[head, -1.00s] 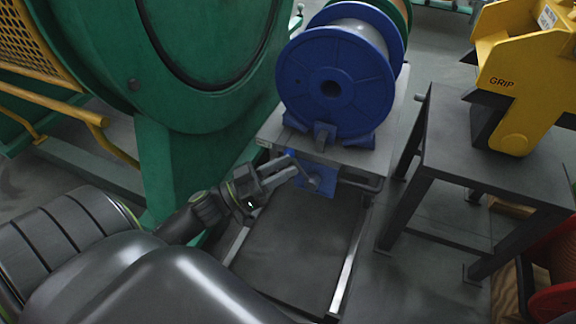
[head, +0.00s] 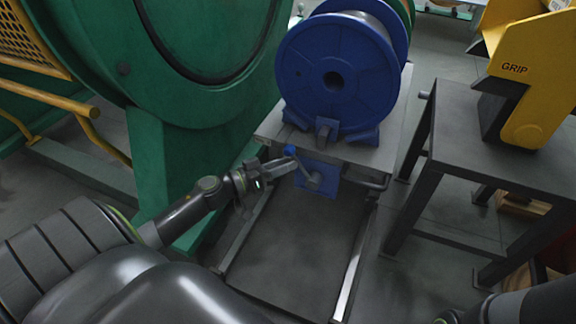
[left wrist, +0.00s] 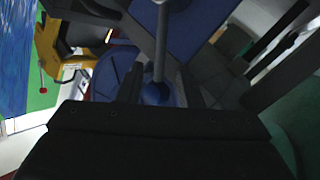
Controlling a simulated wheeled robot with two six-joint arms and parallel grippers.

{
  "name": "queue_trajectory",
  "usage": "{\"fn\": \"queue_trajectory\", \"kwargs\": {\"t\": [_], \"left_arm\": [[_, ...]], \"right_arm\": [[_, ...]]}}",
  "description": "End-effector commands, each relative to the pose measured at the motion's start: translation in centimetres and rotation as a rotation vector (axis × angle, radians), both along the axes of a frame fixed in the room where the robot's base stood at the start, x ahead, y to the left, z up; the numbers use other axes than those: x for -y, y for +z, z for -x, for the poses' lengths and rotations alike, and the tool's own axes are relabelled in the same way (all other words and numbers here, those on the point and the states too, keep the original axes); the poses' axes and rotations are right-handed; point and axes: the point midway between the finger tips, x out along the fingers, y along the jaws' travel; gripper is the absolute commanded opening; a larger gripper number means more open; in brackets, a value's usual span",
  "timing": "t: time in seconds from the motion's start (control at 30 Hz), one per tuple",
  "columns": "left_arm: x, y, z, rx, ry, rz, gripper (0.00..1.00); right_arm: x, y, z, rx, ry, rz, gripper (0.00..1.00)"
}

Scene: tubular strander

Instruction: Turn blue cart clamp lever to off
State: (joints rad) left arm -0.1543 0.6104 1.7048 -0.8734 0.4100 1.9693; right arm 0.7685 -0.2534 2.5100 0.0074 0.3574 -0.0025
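The blue cart's clamp lever (head: 305,167) is a thin grey rod with a blue ball knob (head: 290,150). It rises up and left from a pivot on a blue plate (head: 327,188) at the cart's front. My left gripper (head: 284,166) is at the knob end of the lever. In the left wrist view, the rod (left wrist: 160,45) and knob (left wrist: 156,93) lie between the two spread fingers; the gripper looks open, and contact cannot be told. Part of my right arm shows at the lower right of the head view, its gripper out of sight.
A blue spool (head: 335,80) sits on the grey cart (head: 385,160). A large green machine (head: 190,130) stands close on the left. A dark table (head: 490,130) with a yellow GRIP device (head: 535,105) stands on the right. Floor shows between cart and table.

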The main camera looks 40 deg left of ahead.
Motion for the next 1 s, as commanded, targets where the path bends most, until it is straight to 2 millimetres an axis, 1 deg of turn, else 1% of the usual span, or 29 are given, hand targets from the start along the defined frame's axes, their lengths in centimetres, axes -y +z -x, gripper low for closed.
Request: {"fn": "queue_trajectory", "kwargs": {"t": [0.03, 0.2, 0.53, 0.57, 0.7, 0.8, 1.0], "left_arm": [[0.20, -0.03, -0.45, 0.002, 0.000, 0.000, 0.33], [0.57, 0.02, -1.21, 0.001, 0.000, -0.001, 0.33], [0.67, 0.05, -1.38, 0.000, 0.000, -0.001, 0.33], [0.67, 0.05, -1.38, 0.000, 0.000, -0.001, 0.30], [0.66, 0.05, -1.36, 0.000, 0.000, -0.001, 0.12], [0.65, 0.04, -1.36, 0.000, 0.000, -0.001, 0.00], [0.65, 0.04, -1.35, 0.000, 0.000, -0.001, 0.00]], "right_arm": [[0.00, -0.19, 0.00, -0.001, 0.001, -0.002, 0.36], [-0.01, -0.31, -0.03, -0.003, 0.003, -0.002, 0.36], [-0.01, -0.31, -0.04, -0.004, 0.003, -0.003, 0.36], [-0.01, -0.31, -0.04, -0.004, 0.003, -0.003, 0.36], [-0.01, -0.31, -0.04, -0.004, 0.003, -0.003, 0.36], [-0.01, -0.31, -0.04, -0.004, 0.003, -0.003, 0.36], [-0.01, -0.30, -0.05, -0.004, 0.003, -0.003, 0.36]]}}
